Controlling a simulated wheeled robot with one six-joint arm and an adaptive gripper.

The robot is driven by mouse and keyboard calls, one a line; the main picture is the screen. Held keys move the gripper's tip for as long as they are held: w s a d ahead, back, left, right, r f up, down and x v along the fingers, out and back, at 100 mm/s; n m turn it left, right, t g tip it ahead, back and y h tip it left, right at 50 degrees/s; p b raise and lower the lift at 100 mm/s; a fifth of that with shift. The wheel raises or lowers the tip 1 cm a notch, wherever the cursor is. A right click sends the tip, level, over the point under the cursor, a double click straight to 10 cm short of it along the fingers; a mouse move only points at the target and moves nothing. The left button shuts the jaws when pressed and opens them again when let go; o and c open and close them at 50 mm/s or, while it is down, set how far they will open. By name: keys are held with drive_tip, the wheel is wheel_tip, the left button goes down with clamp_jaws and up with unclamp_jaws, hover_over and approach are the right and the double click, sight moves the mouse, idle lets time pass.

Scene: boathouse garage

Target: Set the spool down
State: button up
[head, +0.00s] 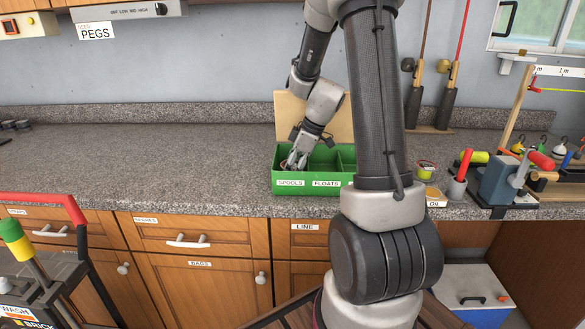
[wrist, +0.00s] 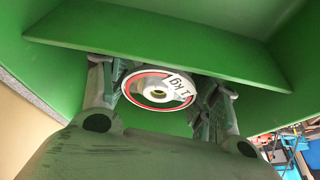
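The spool (wrist: 158,90) shows a white round face with a red ring, a centre hole and a "1 Kg" label in the wrist view. My gripper (wrist: 161,92) has one finger on each side of it, close against its edges, and appears shut on it. In the head view my gripper (head: 294,161) points down into the left compartment of a green box (head: 310,189), above the "SPOOLS" label. The right compartment is labelled "FLOATS". The spool is mostly hidden there, and I cannot tell whether it touches the box floor.
A tan board (head: 310,105) stands behind the box. To the right are a small spool with yellow-green line (head: 426,168), an "OIL" block (head: 436,197) and a vise (head: 497,180).

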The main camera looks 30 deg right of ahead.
drive_tip(key=o, duration=0.3)
drive_tip(key=v, duration=1.2)
drive_tip(key=shift+a, duration=0.1)
drive_tip(key=shift+c, duration=0.5)
clamp_jaws()
idle(0.8)
drive_tip(key=shift+s, duration=0.1)
